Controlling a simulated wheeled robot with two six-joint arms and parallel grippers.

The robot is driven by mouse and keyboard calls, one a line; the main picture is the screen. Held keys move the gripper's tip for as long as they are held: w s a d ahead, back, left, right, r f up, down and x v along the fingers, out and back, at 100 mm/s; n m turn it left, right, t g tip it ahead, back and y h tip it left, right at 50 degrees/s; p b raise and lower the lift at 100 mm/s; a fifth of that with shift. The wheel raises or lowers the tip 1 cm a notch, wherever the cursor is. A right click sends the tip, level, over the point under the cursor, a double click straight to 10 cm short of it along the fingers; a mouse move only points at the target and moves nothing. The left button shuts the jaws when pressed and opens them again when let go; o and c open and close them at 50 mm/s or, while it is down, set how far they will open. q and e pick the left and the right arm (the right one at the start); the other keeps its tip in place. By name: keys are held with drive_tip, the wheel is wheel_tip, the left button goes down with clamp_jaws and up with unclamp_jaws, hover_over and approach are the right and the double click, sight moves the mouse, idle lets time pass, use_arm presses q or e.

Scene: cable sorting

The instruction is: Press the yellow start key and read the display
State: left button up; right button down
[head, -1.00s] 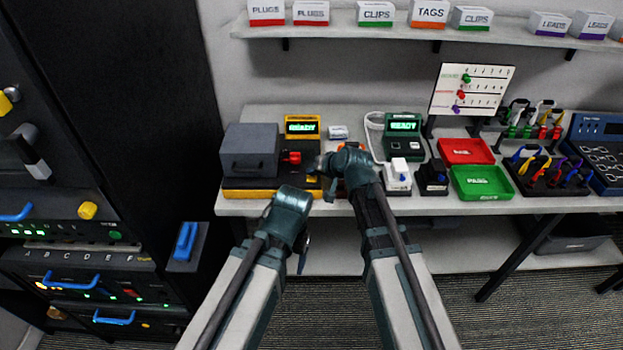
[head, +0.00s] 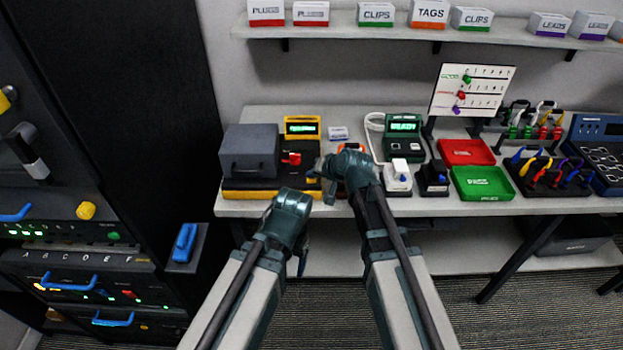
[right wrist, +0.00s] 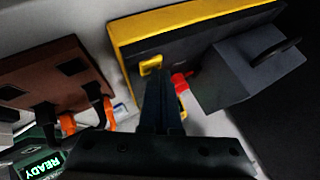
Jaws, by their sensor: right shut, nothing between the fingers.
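A yellow-framed display (head: 302,128) with lit green characters stands at the back left of the bench; its text is too small to read surely. A grey box (head: 248,152) and a red part (head: 291,158) sit with it on a yellow and black base (head: 250,193). My right gripper (head: 318,172) is at the right end of this base. In the right wrist view its shut, empty fingers (right wrist: 158,78) reach to a small yellow square key (right wrist: 150,62) on the black top; touching or not, I cannot tell. My left gripper (head: 302,256) hangs in front of the bench, its jaws unclear.
A green device (head: 404,124) reading READY stands to the right, also in the right wrist view (right wrist: 40,165). Red (head: 466,152) and green (head: 482,184) trays lie further right. A brown block with orange cables (right wrist: 50,80) is near the right gripper.

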sight(313, 181)
idle(0.3)
drive_tip(key=shift+r+p, duration=0.8)
drive_tip(key=shift+p, duration=0.05)
wheel_tip(313, 181, up, 5)
drive_tip(key=p, duration=0.5)
idle(0.5)
